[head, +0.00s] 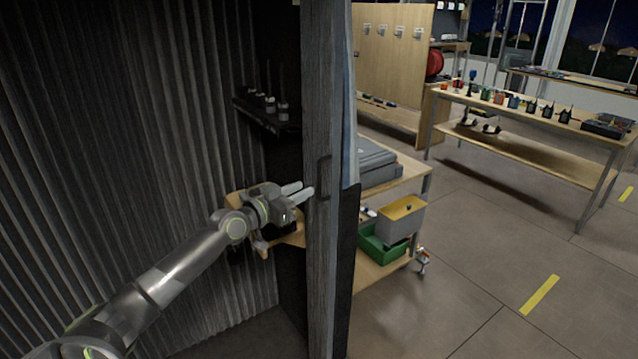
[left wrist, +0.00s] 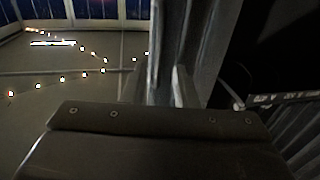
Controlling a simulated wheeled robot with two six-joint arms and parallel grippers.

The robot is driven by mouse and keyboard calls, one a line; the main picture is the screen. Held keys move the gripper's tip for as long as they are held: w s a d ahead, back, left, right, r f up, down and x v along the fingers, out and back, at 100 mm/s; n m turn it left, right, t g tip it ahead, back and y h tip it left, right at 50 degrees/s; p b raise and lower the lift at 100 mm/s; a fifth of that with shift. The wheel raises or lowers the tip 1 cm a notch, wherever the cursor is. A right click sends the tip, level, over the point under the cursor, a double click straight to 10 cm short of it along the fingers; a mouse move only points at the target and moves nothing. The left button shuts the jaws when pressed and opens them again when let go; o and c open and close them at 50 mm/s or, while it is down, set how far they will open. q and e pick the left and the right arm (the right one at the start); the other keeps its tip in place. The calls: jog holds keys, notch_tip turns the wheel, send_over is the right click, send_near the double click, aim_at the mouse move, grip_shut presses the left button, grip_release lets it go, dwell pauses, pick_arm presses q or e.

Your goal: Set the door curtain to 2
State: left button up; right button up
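The door curtain (head: 335,110) is a grey upright panel in the middle of the head view, with a dark bracket-shaped handle (head: 324,178) on it. My left gripper (head: 303,191) reaches in from the left, and its two pale fingers are a little apart, close to the handle. Whether they touch it I cannot tell. In the left wrist view the fingers (left wrist: 168,85) stand apart in front of the grey curtain (left wrist: 180,45), with nothing clearly held. No number marks for the curtain's setting can be read. My right gripper is in neither view.
A ribbed dark wall (head: 130,130) fills the left, with a small dark shelf (head: 268,117) of devices. Right of the curtain stand a wooden shelf unit (head: 415,178) with a green crate (head: 378,248) and a long workbench (head: 545,125). Open floor (head: 490,230) lies between.

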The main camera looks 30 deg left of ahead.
aim_at(318, 182)
pick_arm(q)
jog(key=w, duration=0.2)
jog(key=w+d, duration=0.1)
jog(key=w, duration=0.4)
jog(key=shift+d, duration=0.25)
grip_shut()
